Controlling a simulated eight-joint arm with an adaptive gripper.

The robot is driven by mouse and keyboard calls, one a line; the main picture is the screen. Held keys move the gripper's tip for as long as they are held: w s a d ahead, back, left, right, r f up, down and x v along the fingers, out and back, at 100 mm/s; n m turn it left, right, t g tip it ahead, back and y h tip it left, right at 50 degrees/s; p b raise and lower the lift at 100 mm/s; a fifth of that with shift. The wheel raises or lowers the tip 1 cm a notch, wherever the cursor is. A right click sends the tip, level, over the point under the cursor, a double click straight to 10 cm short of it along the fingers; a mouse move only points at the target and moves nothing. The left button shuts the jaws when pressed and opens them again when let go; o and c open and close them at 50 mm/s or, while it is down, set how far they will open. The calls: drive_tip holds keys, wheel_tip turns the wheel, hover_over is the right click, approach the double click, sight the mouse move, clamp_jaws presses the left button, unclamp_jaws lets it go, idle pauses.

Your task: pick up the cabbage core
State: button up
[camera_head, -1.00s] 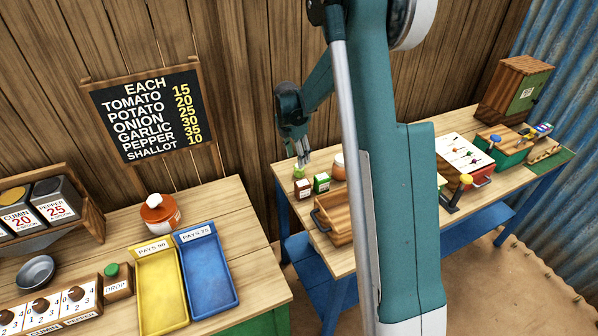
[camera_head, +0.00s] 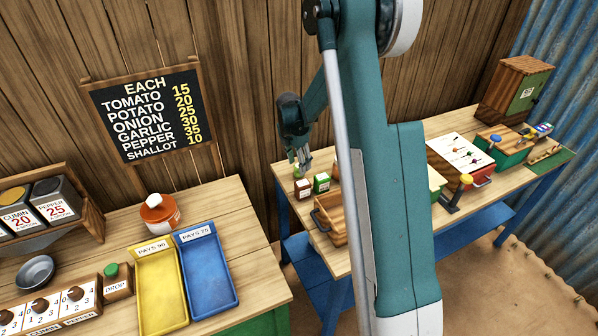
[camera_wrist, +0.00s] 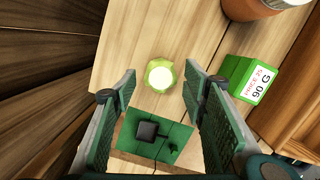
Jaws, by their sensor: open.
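The cabbage core (camera_wrist: 160,75) is a small round, pale green thing with a whitish top. In the wrist view it sits on the wooden table, centred just beyond the gap between my fingertips. My gripper (camera_wrist: 159,88) is open, one finger to the left and one to the right, with nothing held. In the head view my gripper (camera_head: 300,158) points down over the table's far left corner. The core shows there only as a bit of green by the fingertips, partly hidden. I cannot tell whether the fingers touch it.
A green box marked 90 G (camera_wrist: 250,78) stands right of the core, with a terracotta pot (camera_wrist: 250,8) behind. A green panel with a dark square (camera_wrist: 155,138) lies between my fingers, nearer. A wooden crate (camera_head: 328,222) and a small brown box (camera_head: 303,188) stand close by.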

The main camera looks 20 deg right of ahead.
drive_tip(key=shift+d+f, duration=0.15)
drive_tip(key=shift+f, duration=0.75)
drive_tip(key=shift+d+f, duration=0.15)
drive_tip(key=shift+f, duration=0.7)
drive_tip(key=c, duration=1)
